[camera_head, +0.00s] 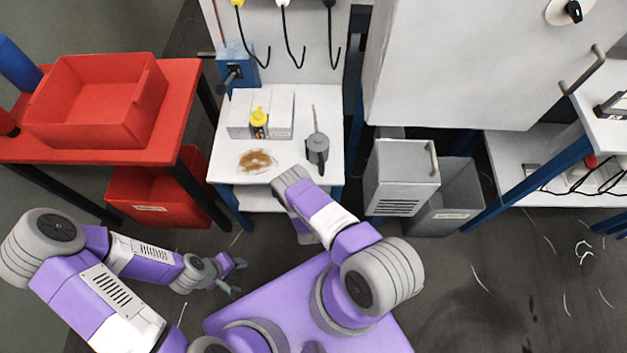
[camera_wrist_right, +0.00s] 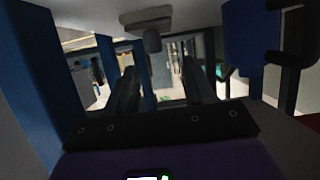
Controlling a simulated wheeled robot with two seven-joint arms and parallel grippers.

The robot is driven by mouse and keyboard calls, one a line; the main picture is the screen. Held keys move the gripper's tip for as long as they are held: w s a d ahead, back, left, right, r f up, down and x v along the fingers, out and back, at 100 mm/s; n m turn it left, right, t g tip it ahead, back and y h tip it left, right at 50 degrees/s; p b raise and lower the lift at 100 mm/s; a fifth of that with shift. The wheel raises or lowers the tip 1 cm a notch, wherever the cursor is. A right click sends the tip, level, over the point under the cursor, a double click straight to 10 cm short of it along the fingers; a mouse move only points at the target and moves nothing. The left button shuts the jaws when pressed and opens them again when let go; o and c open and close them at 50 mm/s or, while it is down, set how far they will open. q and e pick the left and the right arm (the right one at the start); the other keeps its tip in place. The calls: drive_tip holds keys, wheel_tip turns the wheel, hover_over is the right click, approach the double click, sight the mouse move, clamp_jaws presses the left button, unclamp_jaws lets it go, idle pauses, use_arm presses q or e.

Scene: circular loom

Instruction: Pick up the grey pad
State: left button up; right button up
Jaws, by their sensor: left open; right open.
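I cannot make out a grey pad for certain in either view. The white worktop (camera_head: 225,168) carries a brown stain (camera_head: 257,161), a yellow-topped bottle (camera_head: 259,122), white boxes (camera_head: 282,113) and a grey can with a thin spout (camera_head: 317,146). My left gripper (camera_head: 235,277) is open and empty, low over the floor in front of the worktop. My right arm reaches to the worktop's front edge, where its wrist hides part of it; its gripper is mostly hidden there. In the right wrist view my right gripper (camera_wrist_right: 158,80) has its fingers apart with nothing held between them.
A red bin (camera_head: 100,105) stands on a red table at the left, with another red bin (camera_head: 155,198) below. Grey bins (camera_head: 400,178) stand right of the worktop. Hooks hang above it. Blue posts and dark parts crowd the right wrist view.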

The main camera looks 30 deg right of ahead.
drive_tip(key=b+x, duration=0.1)
drive_tip(key=x, duration=0.2)
drive_tip(key=b+x, duration=0.2)
drive_tip(key=x, duration=0.2)
drive_tip(key=shift+s+d+r, duration=0.1)
drive_tip(key=shift+s+d, duration=0.1)
drive_tip(key=shift+d, duration=0.15)
drive_tip(key=shift+r, duration=0.1)
clamp_jaws()
